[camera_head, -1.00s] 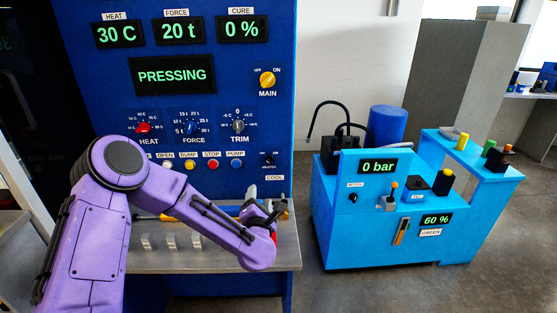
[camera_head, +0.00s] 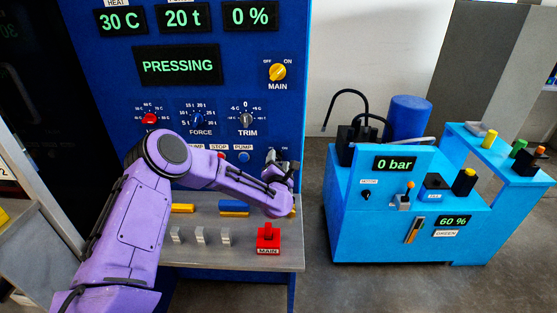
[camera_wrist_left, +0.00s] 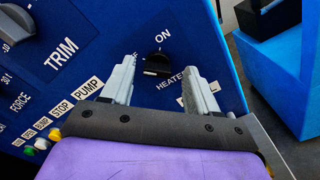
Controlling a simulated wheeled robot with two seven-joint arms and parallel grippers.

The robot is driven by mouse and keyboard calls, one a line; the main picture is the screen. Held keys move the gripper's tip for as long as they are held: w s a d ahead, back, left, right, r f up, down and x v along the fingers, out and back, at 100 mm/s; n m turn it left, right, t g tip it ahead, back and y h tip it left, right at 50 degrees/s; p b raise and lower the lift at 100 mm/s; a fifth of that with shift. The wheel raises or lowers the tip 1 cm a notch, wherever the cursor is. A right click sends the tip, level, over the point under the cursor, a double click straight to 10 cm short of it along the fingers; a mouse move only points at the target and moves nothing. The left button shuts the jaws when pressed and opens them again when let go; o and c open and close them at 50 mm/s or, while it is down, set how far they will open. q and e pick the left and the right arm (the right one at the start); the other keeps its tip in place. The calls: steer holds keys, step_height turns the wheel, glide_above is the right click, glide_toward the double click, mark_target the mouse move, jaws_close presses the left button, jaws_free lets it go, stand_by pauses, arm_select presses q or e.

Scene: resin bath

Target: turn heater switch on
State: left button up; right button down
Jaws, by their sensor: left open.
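The heater switch (camera_wrist_left: 157,65) is a small black rotary knob on the blue panel. In the left wrist view, "ON" is printed at its upper right and a partly covered "HEATE..." label below it. My left gripper (camera_wrist_left: 161,76) is open, with its two grey fingers on either side of the knob in the picture. I cannot tell whether they touch it. In the head view my left gripper (camera_head: 277,165) is at the panel's lower right and mostly hides the switch. My right gripper is not in view.
The yellow MAIN knob (camera_head: 278,72) and TRIM knob (camera_head: 246,120) are above. The blue PUMP button (camera_head: 244,156) is to the left. A grey shelf (camera_head: 220,256) with levers and a red MAIN lever (camera_head: 268,236) lies below. A blue cart (camera_head: 375,225) stands at right.

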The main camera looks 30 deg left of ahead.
arm_select(q)
steer(key=shift+s+a+r, duration=0.1)
steer(key=shift+s, duration=0.1)
steer(key=c, duration=1.1)
steer(key=shift+o, duration=0.2)
steer(key=shift+w+m, duration=0.1)
steer(key=shift+m, duration=0.3)
steer(key=m+b, duration=0.1)
steer(key=m, duration=0.1)
steer(key=shift+m+b, duration=0.35)
steer(key=shift+m, duration=0.05)
steer(key=m+b, duration=0.1)
steer(key=m, duration=0.3)
steer(key=shift+m, duration=0.3)
steer(key=m, duration=0.4)
steer(key=shift+m, duration=0.3)
steer(key=m, duration=0.4)
steer(key=shift+f+m+b, duration=0.2)
steer(key=shift+m+b, duration=0.15)
steer(key=shift+m, duration=0.35)
